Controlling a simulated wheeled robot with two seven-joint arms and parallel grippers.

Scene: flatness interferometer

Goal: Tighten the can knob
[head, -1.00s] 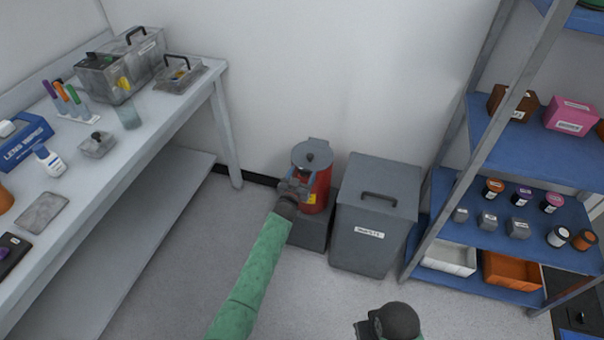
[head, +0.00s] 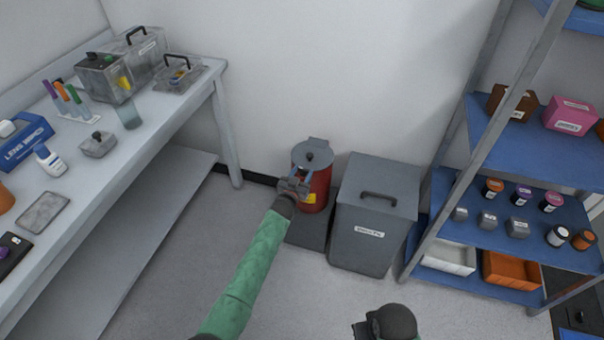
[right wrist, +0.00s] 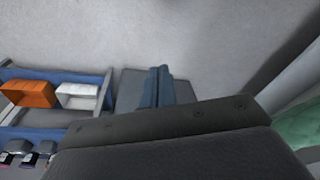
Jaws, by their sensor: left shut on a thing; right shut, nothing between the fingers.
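The red can (head: 318,188) stands on a dark grey base by the wall, with a grey lid (head: 300,152) and a dark round knob on the lid (head: 310,156). My left gripper (head: 300,180) is at the can's near upper side, just below the lid in the head view. It is shut on a small part there, which I take as the can knob; the fingers hide it. My right gripper is shut and empty in the right wrist view (right wrist: 158,86), over the floor away from the can. In the head view only my right wrist shows, at the bottom edge.
A grey lidded bin (head: 374,220) stands close to the right of the can. A workbench (head: 150,140) with boxes and bottles is at left. A blue-shelved rack (head: 455,215) with jars and trays is at right. The floor in front is clear.

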